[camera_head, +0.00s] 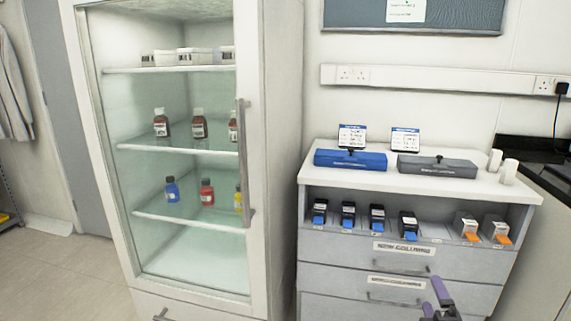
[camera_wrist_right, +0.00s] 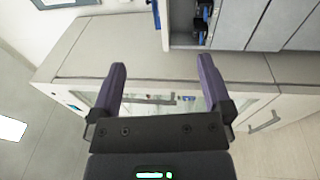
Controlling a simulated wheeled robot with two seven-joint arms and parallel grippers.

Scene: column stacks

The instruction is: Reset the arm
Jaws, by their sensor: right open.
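My right gripper (camera_head: 436,300) shows at the bottom right of the head view, in front of the drawers of the white cabinet. Its purple fingers are apart in the right wrist view (camera_wrist_right: 162,90), with nothing between them. The wrist view looks past the fingers at the glass-door fridge and the cabinet, which appear turned. My left gripper is in neither view.
A closed glass-door fridge (camera_head: 270,150) with bottles stands left of the drawer cabinet (camera_head: 345,248). A blue box (camera_head: 350,160) and a grey box (camera_head: 438,167) lie on top. Floor is clear at left.

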